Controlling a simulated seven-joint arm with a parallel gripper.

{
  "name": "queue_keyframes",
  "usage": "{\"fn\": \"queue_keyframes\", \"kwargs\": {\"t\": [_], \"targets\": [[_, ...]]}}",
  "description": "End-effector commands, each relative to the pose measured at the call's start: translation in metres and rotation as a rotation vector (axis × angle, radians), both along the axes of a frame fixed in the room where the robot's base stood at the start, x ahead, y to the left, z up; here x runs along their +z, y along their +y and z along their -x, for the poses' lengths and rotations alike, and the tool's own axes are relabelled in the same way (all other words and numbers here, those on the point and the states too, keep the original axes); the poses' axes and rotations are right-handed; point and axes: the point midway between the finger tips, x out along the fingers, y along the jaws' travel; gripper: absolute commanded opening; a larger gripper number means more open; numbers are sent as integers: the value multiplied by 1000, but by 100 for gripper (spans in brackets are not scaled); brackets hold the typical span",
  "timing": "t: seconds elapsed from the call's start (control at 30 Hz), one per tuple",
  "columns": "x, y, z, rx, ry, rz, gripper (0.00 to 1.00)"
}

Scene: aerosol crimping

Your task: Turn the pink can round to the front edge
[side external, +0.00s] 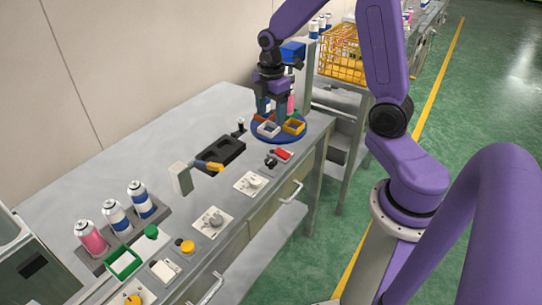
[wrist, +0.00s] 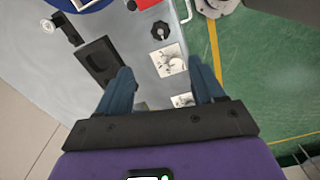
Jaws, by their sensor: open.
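My gripper (side external: 273,116) points down over the turntable in the side view. Its two blue fingers are spread apart with nothing between them, as the wrist view (wrist: 162,88) also shows. In the wrist view the turntable (wrist: 58,4) shows only at the top left edge.
A rack at the near left holds another pink can (side external: 91,238) and two blue-and-white cans (side external: 116,217). A black tray (side external: 219,153), a red switch (side external: 283,154) and dial panels (side external: 250,184) lie along the bench. A yellow wire basket (side external: 341,62) stands beyond.

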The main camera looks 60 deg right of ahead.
Motion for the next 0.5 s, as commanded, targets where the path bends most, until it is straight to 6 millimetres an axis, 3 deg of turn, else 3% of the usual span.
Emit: {"fn": "queue_keyframes", "kwargs": {"t": [0.5], "targets": [[-85, 0, 2, -2, 5, 0, 68]]}}
